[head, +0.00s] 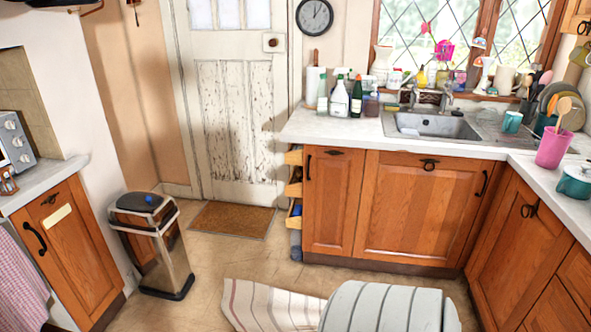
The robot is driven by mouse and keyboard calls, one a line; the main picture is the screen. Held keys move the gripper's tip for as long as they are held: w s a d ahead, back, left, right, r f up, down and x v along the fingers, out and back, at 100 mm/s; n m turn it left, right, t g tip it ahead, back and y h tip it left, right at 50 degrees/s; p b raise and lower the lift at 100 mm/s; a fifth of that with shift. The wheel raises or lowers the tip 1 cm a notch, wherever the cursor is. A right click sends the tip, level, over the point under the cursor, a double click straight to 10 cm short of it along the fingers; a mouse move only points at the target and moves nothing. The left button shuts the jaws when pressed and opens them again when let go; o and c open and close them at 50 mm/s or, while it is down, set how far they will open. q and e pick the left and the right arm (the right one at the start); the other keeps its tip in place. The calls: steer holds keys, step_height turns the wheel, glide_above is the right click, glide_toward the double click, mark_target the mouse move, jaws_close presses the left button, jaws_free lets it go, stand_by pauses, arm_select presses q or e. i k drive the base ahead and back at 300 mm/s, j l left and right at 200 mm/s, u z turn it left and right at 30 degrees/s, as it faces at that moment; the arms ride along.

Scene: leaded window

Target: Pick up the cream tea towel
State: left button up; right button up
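A cream cloth with thin darker stripes (262,306) lies low on the floor at the bottom centre, cut off by the picture's lower edge. I cannot tell whether it is the cream tea towel or a rug. A red-and-white checked cloth (20,285) hangs at the lower left edge. No other cloth that is clearly a cream tea towel shows. Neither of my grippers is in view.
A pale, rounded, striped form (388,308) stands at the bottom centre right, beside the cream cloth. A bin (153,247) stands at left near a brown doormat (232,220). The worktop (335,128) holds bottles and a sink (435,126). The middle floor is clear.

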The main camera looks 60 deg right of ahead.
mark_target(250, 307)
steer(key=z, duration=1.8)
